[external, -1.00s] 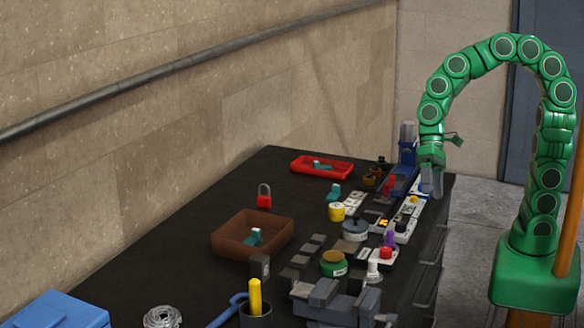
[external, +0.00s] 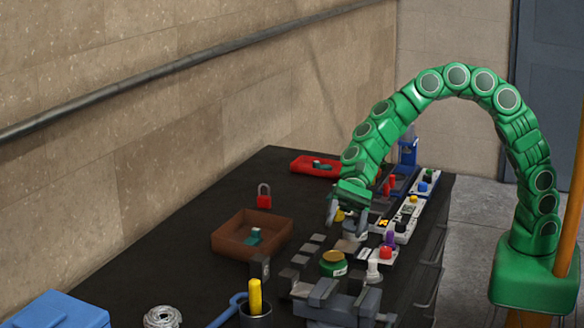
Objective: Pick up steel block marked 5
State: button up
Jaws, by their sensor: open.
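Several small grey steel blocks (external: 311,245) lie in a loose row on the black bench, left of the green tin. Another dark grey block (external: 260,267) stands upright at the near-left end of the row. The marks on the blocks are too small to read, so I cannot tell which is number 5. My gripper (external: 346,224) is open and points down, just beyond and to the right of the row's far end. It appears empty and apart from the blocks. It partly hides the yellow and grey round items behind it.
A brown tray (external: 227,252) with a teal piece lies left of the blocks, with a red padlock (external: 264,196) beyond. A green tin (external: 333,264) and a grey vise (external: 335,301) stand close by.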

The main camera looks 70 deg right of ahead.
aim_at(284, 288)
jog(key=w+a+f+m+t, duration=0.1)
jog(key=w+a+f+m, duration=0.1)
jog(key=w+f, duration=0.1)
jog(key=w+a+f+m+t, duration=0.1)
jog(key=w+a+f+m, duration=0.1)
jog(key=w+f, duration=0.1)
jog(key=w+a+f+m+y, duration=0.1)
jog(key=w+a+f+m, duration=0.1)
jog(key=w+f+m, duration=0.1)
jog(key=shift+w+a+f+t, duration=0.15)
jog(key=shift+w+f+t, duration=0.1)
jog(key=shift+f, duration=0.25)
jog(key=shift+w+a+f+t, duration=0.1)
jog(key=shift+w+f+t, duration=0.1)
jog(key=shift+f, duration=0.25)
jog(key=shift+x, duration=3.9)
jog(key=shift+s, duration=0.1)
grip_shut()
